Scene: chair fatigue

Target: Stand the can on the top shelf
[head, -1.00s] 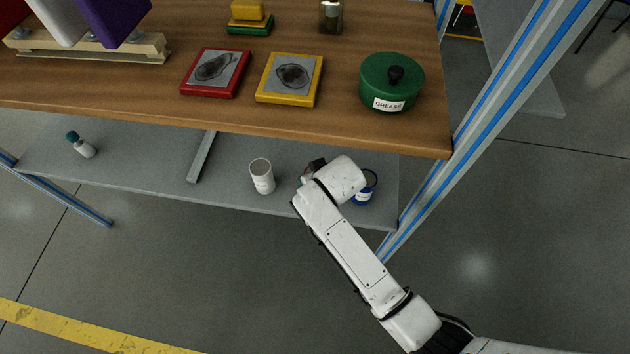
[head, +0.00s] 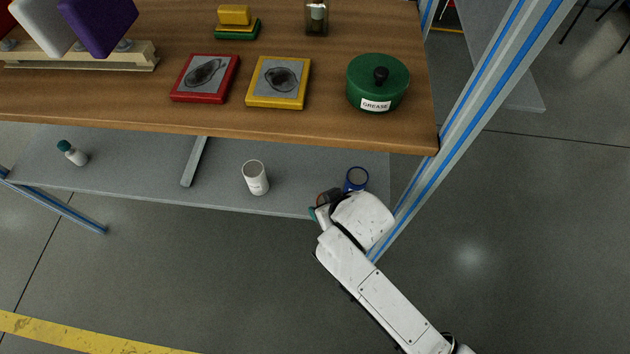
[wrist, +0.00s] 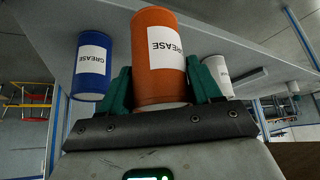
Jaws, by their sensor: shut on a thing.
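My gripper (wrist: 167,92) is shut on an orange can (wrist: 158,60), with one green finger on each side of it in the wrist view. The can has a white GREASE label, which reads upside down there. In the head view my wrist hides most of the can, and only a small orange part (head: 322,198) shows at the front edge of the grey lower shelf (head: 225,185). The wooden top shelf (head: 250,130) is above and behind my gripper.
A blue can (head: 356,179) and a white can (head: 256,178) stand on the lower shelf. A green grease pot (head: 377,88), a yellow-framed picture (head: 279,83) and a red-framed picture (head: 205,78) are on the top shelf. A blue-striped post (head: 425,185) rises at the right.

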